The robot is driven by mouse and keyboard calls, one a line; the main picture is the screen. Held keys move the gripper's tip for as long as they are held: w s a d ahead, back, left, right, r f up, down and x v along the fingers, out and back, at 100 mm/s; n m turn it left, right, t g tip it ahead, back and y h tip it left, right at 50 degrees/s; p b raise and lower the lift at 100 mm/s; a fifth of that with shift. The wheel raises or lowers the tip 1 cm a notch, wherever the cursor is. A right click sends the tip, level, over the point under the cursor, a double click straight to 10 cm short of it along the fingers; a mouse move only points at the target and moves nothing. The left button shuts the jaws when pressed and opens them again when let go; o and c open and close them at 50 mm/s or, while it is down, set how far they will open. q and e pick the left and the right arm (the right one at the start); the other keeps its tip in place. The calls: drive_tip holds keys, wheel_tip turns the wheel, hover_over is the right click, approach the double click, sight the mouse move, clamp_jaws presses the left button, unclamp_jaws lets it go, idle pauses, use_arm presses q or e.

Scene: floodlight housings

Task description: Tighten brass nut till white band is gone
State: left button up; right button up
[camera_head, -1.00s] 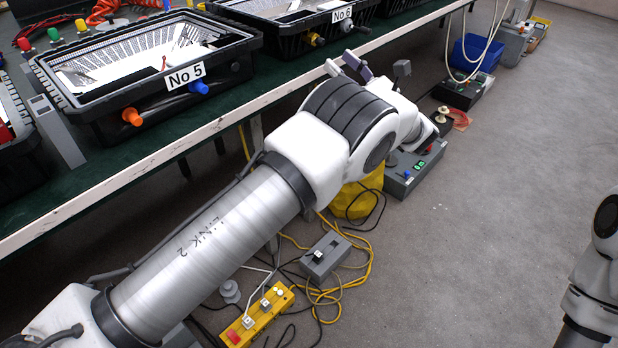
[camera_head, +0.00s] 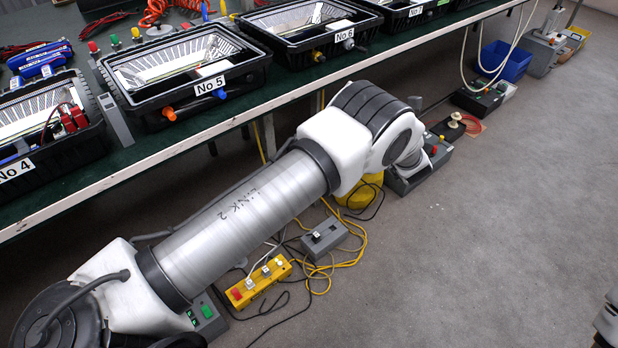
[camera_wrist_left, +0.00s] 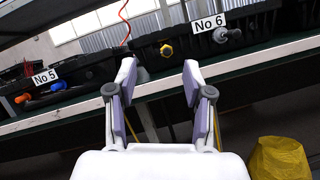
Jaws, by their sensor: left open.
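The brass nut (camera_wrist_left: 166,49) sits on the front of the black housing labelled No 6 (camera_wrist_left: 258,14), ahead of my left gripper in the left wrist view. It looks small and yellow in the head view (camera_head: 318,56). I cannot make out a white band beside it. My left gripper (camera_wrist_left: 159,72) is open and empty. Its two fingers frame the nut from a distance and do not touch it. In the head view my left gripper is hidden behind its own arm. My right gripper is out of view.
A grey plug (camera_head: 348,44) is beside the nut. Housing No 5 (camera_head: 262,78), with orange and blue plugs, stands to the left. The bench edge (camera_head: 190,143) runs below the housings. Cables, a yellow power strip (camera_head: 258,283) and a yellow bag (camera_wrist_left: 280,158) are on the floor.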

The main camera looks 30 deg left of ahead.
use_arm(q)
drive_tip(key=s+a+f+m+t+h+p, duration=0.1)
drive_tip(key=s+a+f+m+h+p, duration=0.35)
drive_tip(key=m, duration=0.65)
drive_tip(key=s+a+f+m+t+h+p, duration=0.1)
drive_tip(key=s+a+f+m+h+p, duration=0.1)
drive_tip(key=s+f+m+h+p, duration=0.65)
drive_tip(key=s+d+f+m+g+h+p, duration=0.1)
drive_tip(key=s+m+g+h, duration=0.1)
drive_tip(key=s+m, duration=0.5)
drive_tip(key=shift+s+f+m+g, duration=0.15)
drive_tip(key=shift+s+m+g, duration=0.2)
drive_tip(key=shift+m+g, duration=0.7)
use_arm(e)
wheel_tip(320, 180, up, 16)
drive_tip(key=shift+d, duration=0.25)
use_arm(q)
drive_tip(key=shift+s+d+m, duration=0.1)
drive_tip(key=shift+d+m, duration=0.05)
drive_tip(key=shift+m, duration=0.15)
